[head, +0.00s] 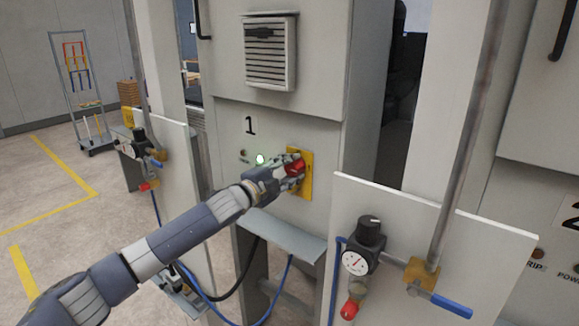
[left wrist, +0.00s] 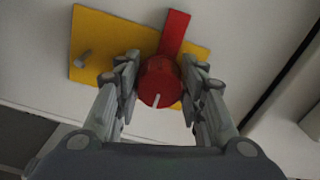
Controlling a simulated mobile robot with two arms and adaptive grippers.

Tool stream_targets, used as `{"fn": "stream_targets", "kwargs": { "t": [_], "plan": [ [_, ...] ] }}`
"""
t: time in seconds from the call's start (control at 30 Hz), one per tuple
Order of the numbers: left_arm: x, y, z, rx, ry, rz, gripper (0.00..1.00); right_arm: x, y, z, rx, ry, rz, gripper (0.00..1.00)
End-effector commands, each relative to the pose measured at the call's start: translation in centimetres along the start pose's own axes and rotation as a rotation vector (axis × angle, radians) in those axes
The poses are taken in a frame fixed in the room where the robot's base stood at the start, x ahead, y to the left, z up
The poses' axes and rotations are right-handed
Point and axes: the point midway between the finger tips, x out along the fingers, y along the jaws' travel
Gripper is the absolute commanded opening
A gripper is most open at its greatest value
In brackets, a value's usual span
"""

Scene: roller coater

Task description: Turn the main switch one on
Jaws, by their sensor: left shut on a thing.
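The main switch one is a red rotary knob (head: 295,168) with a red handle on a yellow plate (head: 307,180), on the grey cabinet (head: 228,140) marked 1. In the left wrist view the knob (left wrist: 160,82) shows a pale mark on its face, and its red handle (left wrist: 174,32) points up and slightly right across the yellow plate (left wrist: 110,42). My left gripper (head: 288,170) is shut on the knob, with one finger on each side of it in the left wrist view (left wrist: 160,88). A green light (head: 260,160) glows left of the switch. My right gripper is not in view.
A white panel with a black-topped pressure gauge (head: 355,262) and a blue-handled valve (head: 440,300) stands at the front right. Another valve panel (head: 160,165) stands left. A vent box (head: 270,52) juts out above the switch. A grey shelf (head: 280,235) sits below.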

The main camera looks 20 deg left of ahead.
Motion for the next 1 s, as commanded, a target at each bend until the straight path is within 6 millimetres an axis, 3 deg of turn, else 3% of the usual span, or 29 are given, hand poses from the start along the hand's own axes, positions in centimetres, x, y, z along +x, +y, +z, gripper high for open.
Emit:
{"fn": "stream_targets", "kwargs": {
  "t": [0.67, 0.7, 0.77, 1.0],
  "plan": [
    [0.00, 0.18, 0.01, 0.059, 0.000, 0.003, 0.13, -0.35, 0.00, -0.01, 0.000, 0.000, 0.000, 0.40],
    [0.00, 0.19, 0.00, 0.059, 0.000, 0.003, 0.46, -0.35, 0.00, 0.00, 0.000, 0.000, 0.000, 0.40],
    [0.00, 0.17, 0.00, 0.058, 0.000, 0.003, 0.57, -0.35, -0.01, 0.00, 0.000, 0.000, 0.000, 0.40],
    [0.01, 0.06, -0.01, 0.057, 0.000, 0.001, 0.57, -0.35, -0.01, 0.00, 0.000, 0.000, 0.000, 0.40]
  ]
}}
